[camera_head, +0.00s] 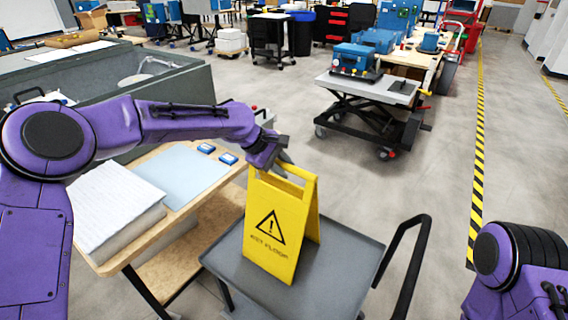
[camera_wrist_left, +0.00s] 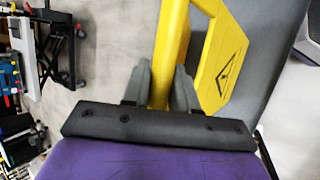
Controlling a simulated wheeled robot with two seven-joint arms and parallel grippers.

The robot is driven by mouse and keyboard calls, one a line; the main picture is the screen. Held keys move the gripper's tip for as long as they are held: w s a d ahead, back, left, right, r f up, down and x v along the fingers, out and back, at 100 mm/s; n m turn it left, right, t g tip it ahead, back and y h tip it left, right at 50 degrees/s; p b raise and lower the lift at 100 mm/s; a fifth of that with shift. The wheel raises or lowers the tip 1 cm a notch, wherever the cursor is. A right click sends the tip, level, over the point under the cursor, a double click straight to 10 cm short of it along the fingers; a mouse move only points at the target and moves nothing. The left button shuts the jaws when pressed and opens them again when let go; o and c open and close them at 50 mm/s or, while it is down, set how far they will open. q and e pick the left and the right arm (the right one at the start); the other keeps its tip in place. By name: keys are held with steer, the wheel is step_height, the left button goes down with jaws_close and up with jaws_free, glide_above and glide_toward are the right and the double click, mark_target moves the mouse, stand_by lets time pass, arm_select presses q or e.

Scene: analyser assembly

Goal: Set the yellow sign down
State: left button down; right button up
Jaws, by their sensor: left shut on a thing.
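The yellow sign (camera_head: 277,226) is a folding wet-floor sign with a black warning triangle. It stands upright over the grey top of a cart (camera_head: 225,256); its lower edge appears to be at the surface, but I cannot tell if it bears on it. My left gripper (camera_head: 283,165) is at the sign's top edge. In the left wrist view the left gripper's two fingers (camera_wrist_left: 161,88) are closed around a yellow bar of the sign (camera_wrist_left: 170,55). My right gripper is not in view; only part of my right arm shows at the lower right.
A wooden table (camera_head: 150,240) with white sheets (camera_head: 113,200) and small blue boxes stands left of the cart. The cart has a black handle (camera_head: 412,265) on its right. A lift table (camera_head: 365,88) with a blue machine stands farther back. Open floor lies right of the cart.

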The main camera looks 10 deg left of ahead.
arm_select(q)
steer(key=c, duration=0.9)
jaws_free()
steer(key=shift+s, duration=0.1)
steer(key=b+v, duration=0.1)
steer(key=v, duration=1.1)
steer(key=shift+r, duration=0.15)
